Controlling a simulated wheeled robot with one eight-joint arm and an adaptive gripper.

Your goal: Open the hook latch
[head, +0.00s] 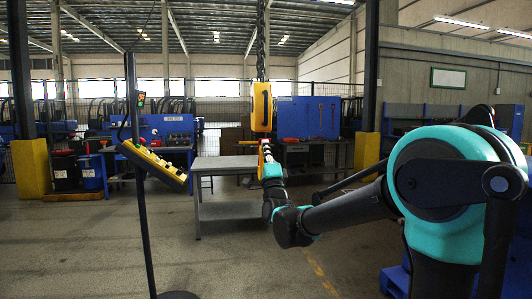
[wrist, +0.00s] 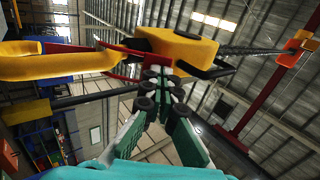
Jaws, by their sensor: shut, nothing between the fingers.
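A yellow hoist block (head: 261,106) hangs from a chain in the middle of the head view. In the wrist view the yellow block (wrist: 180,45) is at the top centre, and its thick yellow hook (wrist: 55,66) reaches to the left edge. A thin red latch piece (wrist: 118,52) lies between block and hook; whether it is closed across the hook's mouth is hard to tell. My gripper (wrist: 165,82) is shut and empty, its dark fingertips close to the block and latch; contact cannot be told. In the head view my gripper (head: 266,158) is just below the block, partly covering the hook.
A grey table (head: 222,163) stands behind my arm. A yellow control panel (head: 155,162) on a dark post is at the left. The chain (head: 261,45) runs upward from the block. Open floor lies at the front, between post and arm.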

